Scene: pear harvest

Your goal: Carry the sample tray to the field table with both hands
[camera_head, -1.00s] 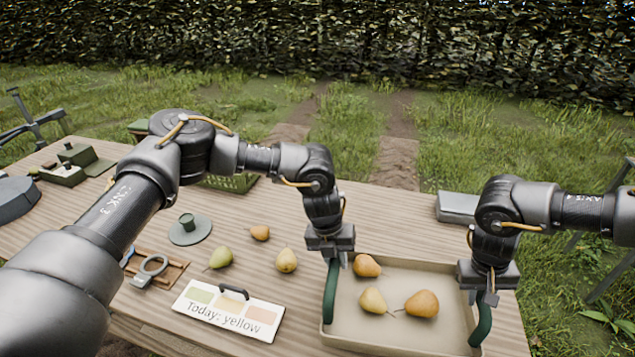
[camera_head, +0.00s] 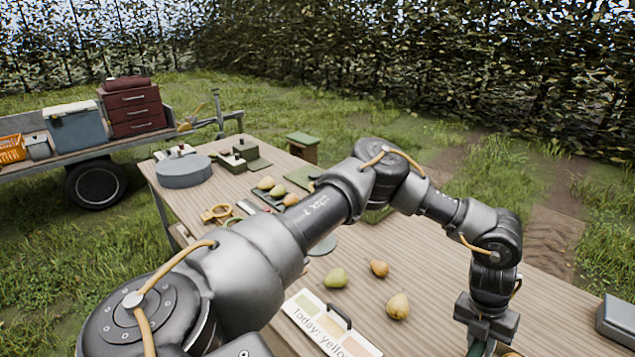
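My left gripper (camera_head: 488,340) is at the bottom edge, right of the middle, with its fingers at the green left handle (camera_head: 477,349) of the sample tray. It looks shut on this handle, though the fingertips are partly cut off. Almost all of the tray lies below the picture. A bit of a yellow-brown pear (camera_head: 511,353) shows beside the gripper. My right gripper is out of view. The wooden table (camera_head: 425,265) stretches from the left middle to the lower right. No separate field table can be made out.
Loose pears (camera_head: 398,306) and a "Today: yellow" sign (camera_head: 330,325) lie left of the gripper. A grey box (camera_head: 615,318) stands at the right edge. A trailer (camera_head: 110,150) with a cooler (camera_head: 73,127) and red drawers (camera_head: 133,108) stands on the grass at left.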

